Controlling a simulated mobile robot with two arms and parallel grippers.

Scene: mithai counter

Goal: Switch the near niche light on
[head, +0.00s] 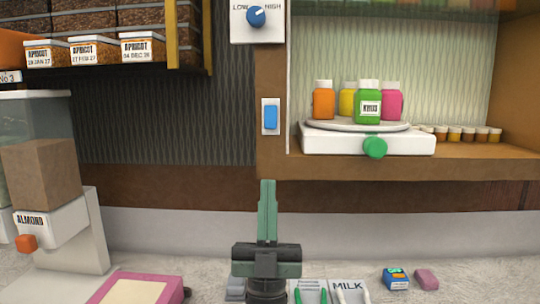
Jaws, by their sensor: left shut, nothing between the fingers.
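A blue rocker switch (270,117) on a white plate is set in the brown wooden post at the left edge of the niche (480,166). A blue knob (256,16) marked LOW and HIGH sits on a white panel above it. My left gripper (267,184) is upright with its green fingers shut and empty. In the picture its tips are just below the switch, with a gap between. Whether the niche light is lit I cannot tell for sure. My right gripper is not in view.
In the niche, several colored jars stand on a round turntable (310,126) with a green knob (374,147). Small jars line the shelf to the right. An almond dispenser (50,215) stands left. A pink-edged tray (140,288), a MILK container (349,290) and small boxes lie on the counter.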

